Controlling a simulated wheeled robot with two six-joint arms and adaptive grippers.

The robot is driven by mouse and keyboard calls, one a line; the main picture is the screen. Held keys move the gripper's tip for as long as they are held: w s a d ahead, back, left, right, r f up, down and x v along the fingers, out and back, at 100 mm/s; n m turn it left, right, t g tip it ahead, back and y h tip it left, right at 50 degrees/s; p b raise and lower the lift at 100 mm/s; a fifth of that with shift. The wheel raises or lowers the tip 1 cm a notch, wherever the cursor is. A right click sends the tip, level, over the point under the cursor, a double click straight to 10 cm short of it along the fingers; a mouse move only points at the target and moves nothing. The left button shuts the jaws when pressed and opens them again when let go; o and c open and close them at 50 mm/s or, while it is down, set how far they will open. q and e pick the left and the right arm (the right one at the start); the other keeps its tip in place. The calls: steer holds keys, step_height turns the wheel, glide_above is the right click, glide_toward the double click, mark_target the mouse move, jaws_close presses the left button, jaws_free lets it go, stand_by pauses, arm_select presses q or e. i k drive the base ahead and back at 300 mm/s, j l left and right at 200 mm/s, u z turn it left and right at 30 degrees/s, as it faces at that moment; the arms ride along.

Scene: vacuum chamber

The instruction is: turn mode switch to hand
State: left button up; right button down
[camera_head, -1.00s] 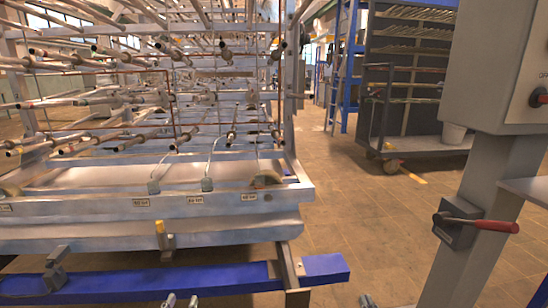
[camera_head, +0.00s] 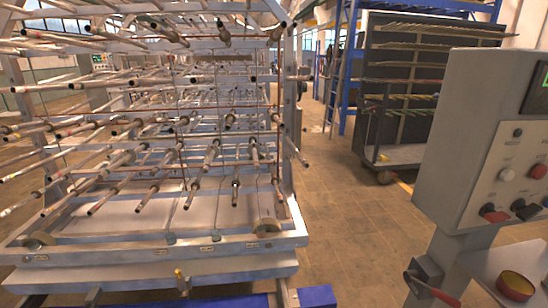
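A grey control box (camera_head: 462,150) stands on a post at the right. Its face carries a red-handled switch (camera_head: 494,214) and a black-handled switch (camera_head: 524,209) at the bottom, a white button (camera_head: 506,174) and a red button (camera_head: 538,171) above. The labels are too small to read, so I cannot tell which control is the mode switch or how it is set. The right part of the box is cut off by the picture edge. Neither of my grippers shows in this view.
A red-handled lever (camera_head: 432,290) sits on the post below the box. A red and yellow round thing (camera_head: 516,286) is on a grey shelf. A large rack of metal tubes (camera_head: 150,140) fills the left. Brown tiled floor (camera_head: 350,220) lies open between rack and box.

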mark_target(524, 212)
steer(key=z, duration=1.7)
